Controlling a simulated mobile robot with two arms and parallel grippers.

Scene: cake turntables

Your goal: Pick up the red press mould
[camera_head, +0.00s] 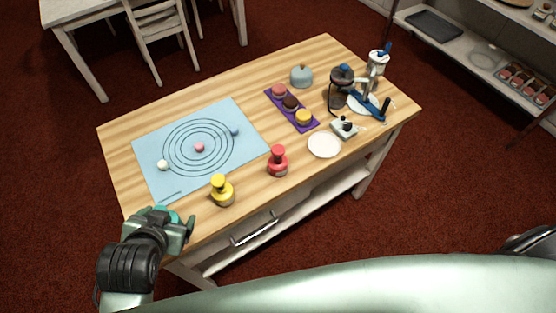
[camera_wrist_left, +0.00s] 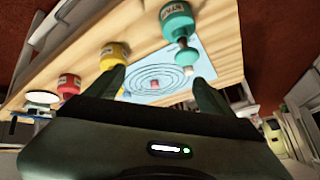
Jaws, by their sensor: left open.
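The red press mould (camera_head: 278,163) stands upright near the front edge of the wooden table, right of the yellow press mould (camera_head: 222,192). In the left wrist view the red mould (camera_wrist_left: 68,84) shows at the left, beyond the yellow one (camera_wrist_left: 113,55). My left gripper (camera_head: 177,222) is at the table's front left corner, open and empty, well left of the red mould. A teal press mould (camera_wrist_left: 178,22) stands close to it, and in the head view the gripper mostly hides it. My right gripper is not in view.
A white plate (camera_head: 324,145) is right of the red mould. A purple tray (camera_head: 275,98) with cakes lies behind.

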